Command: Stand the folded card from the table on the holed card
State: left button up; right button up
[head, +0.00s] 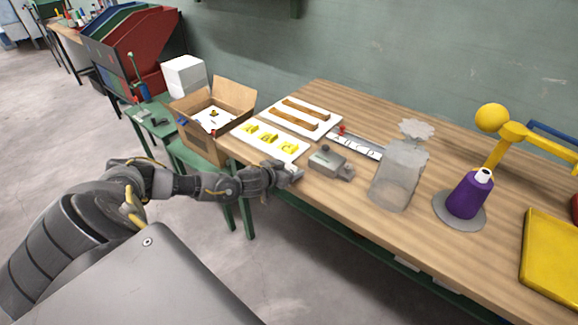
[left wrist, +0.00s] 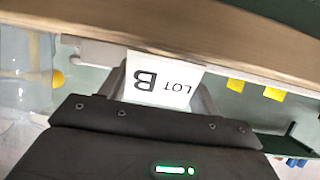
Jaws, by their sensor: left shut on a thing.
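The folded card (left wrist: 155,82) is white and carries the print "LOT B", which reads upside down in the left wrist view. My left gripper (left wrist: 160,92) is shut on it, with a finger at each side. In the head view my left gripper (head: 287,173) is at the table's front edge, beside the grey metal device; the card is too small there to make out clearly. A white sheet with dark and yellow spots (head: 205,121) lies inside the open cardboard box; it looks like the holed card, but I cannot make out its holes. My right gripper is out of view.
The open cardboard box (head: 203,143) stands left of the wooden table (head: 330,196). On the table are a white board with yellow pieces (head: 288,151), a board with wooden bars (head: 322,129), the grey device (head: 328,161), a clear jar (head: 397,178) and a purple cone (head: 466,198).

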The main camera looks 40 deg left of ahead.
pick_arm(q)
jog(key=shift+f, duration=0.3)
jog(key=o, duration=0.9)
jog(key=shift+r, duration=0.1)
jog(key=shift+b, duration=0.3)
jog(key=shift+b, duration=0.3)
jog(key=b+v, duration=0.1)
jog(key=v, duration=1)
jog(key=shift+d+b, duration=0.1)
jog(key=shift+b, duration=0.2)
